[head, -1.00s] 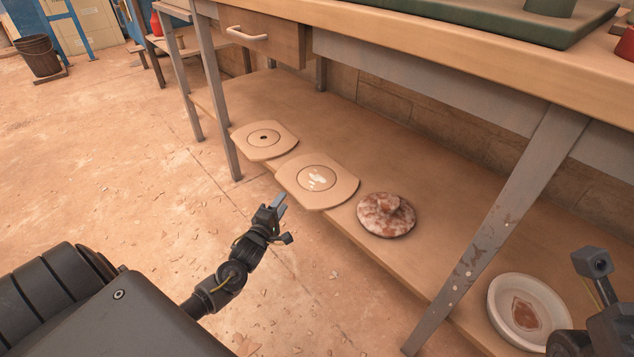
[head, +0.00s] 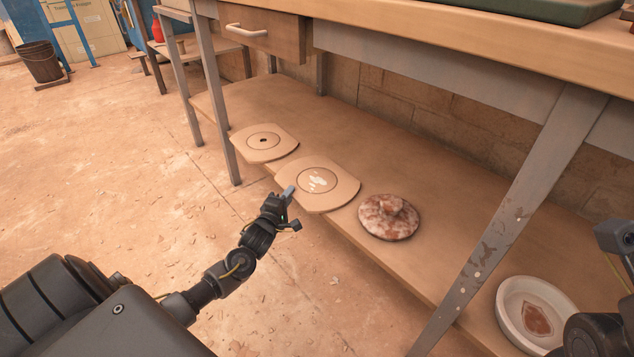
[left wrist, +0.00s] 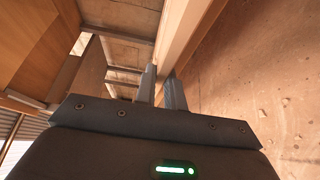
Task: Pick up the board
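Two flat tan boards lie on the low shelf under the workbench. The nearer board (head: 340,196) has a ring with white smears inside it; the farther board (head: 264,154) has a ring with a small dark hole. Both stick out a little past the shelf's front edge. My left gripper (head: 287,192) is at the left front edge of the nearer board; I cannot tell if it touches. In the left wrist view its two fingers (left wrist: 161,90) stand apart with nothing visible between them. My right arm shows at the right edge, its fingers out of sight.
The low shelf (head: 440,205) also holds a mottled round lid (head: 389,218) and a white dish (head: 537,310) with a brown patch. A slanted metal leg (head: 505,220) and a straight leg (head: 217,110) flank the boards. The floor in front is clear apart from small chips.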

